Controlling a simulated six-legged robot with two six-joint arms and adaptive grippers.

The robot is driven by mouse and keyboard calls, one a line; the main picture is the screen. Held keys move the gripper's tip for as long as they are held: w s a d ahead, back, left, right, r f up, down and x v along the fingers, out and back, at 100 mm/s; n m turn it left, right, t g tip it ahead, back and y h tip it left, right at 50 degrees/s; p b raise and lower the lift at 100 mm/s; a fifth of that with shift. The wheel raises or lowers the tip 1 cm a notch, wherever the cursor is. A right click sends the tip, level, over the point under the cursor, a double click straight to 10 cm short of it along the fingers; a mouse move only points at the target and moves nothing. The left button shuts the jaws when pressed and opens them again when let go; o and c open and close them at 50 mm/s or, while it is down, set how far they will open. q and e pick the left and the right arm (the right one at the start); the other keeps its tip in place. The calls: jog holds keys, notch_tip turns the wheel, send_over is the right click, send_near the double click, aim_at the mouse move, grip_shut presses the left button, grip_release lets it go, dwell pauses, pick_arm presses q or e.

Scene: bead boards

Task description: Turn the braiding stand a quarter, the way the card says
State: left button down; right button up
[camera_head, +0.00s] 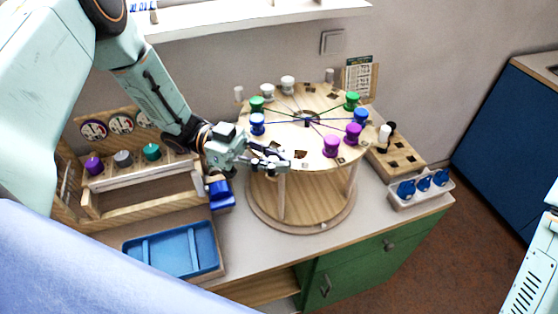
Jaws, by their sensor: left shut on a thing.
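The braiding stand (297,155) is a round wooden disc on posts over a round wooden base (310,205). Green, blue, purple and white bobbins sit around its rim, with dark and coloured threads running to the centre hole. My left gripper (276,161) is at the disc's front-left edge and shut on the rim there; its fingers hide part of the edge. A card (360,77) with rows of small marks stands behind the stand; its print is too small to read. My right gripper is not in view.
A wooden rack (140,178) with spools and a blue tray (172,249) are on the left. A wooden block with holes (398,157) and a bin of blue items (421,187) are right of the stand. A windowsill (240,20) runs above.

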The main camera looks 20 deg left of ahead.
pick_arm(q)
jog(key=shift+a+m+g, duration=0.3)
jog(key=shift+a+g, duration=0.1)
jog(key=shift+a, duration=0.35)
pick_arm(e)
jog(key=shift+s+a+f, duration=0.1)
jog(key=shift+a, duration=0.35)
pick_arm(q)
jog(key=shift+d, duration=0.1)
jog(key=c, duration=1.2)
grip_release()
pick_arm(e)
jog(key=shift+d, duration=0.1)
pick_arm(q)
jog(key=shift+w+a, duration=0.15)
jog(key=shift+a, duration=1.1)
jog(key=shift+w+a, duration=0.2)
jog(key=shift+a, duration=1.05)
jog(key=shift+w+a, duration=0.15)
jog(key=shift+a, duration=1.1)
